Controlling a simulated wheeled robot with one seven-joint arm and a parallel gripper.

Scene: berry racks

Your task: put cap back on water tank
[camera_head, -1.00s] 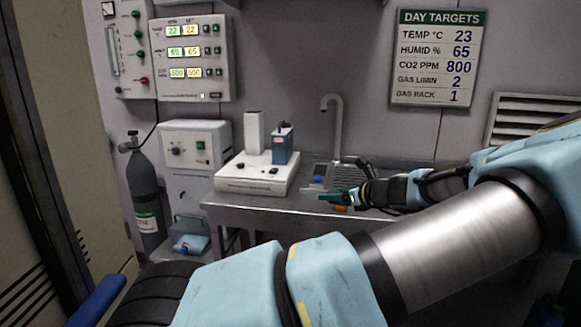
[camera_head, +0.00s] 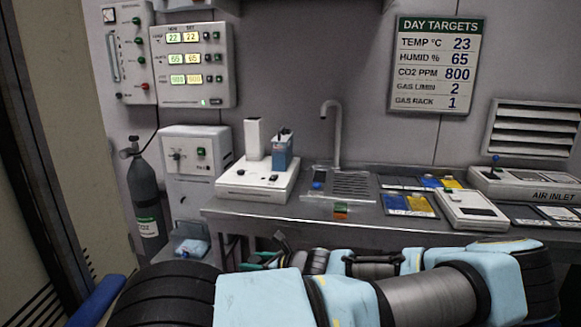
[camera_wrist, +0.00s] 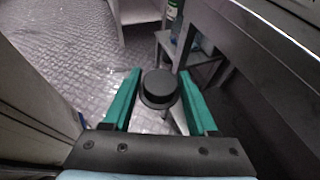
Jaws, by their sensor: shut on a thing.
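My gripper (camera_wrist: 159,92) has green fingers and is shut on a round black cap (camera_wrist: 158,84) with a flared rim, held between the fingers in the wrist view. In the head view my gripper (camera_head: 264,261) is low in front of the bench, partly hidden by my own arm, and the cap cannot be made out there. A small light-blue container (camera_head: 192,248), which looks like the water tank, sits on a low stand below the white cabinet. A bluish shape on a stand (camera_wrist: 197,42) near the top of the wrist view may be the same tank. Its opening is not clear. The cap is apart from it.
The steel bench (camera_head: 330,214) with a sink and tap stands to the right of the tank. A grey gas cylinder (camera_head: 144,200) stands at its left, and the white cabinet (camera_head: 197,165) is above and behind it. The patterned floor (camera_wrist: 75,60) is open in front.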

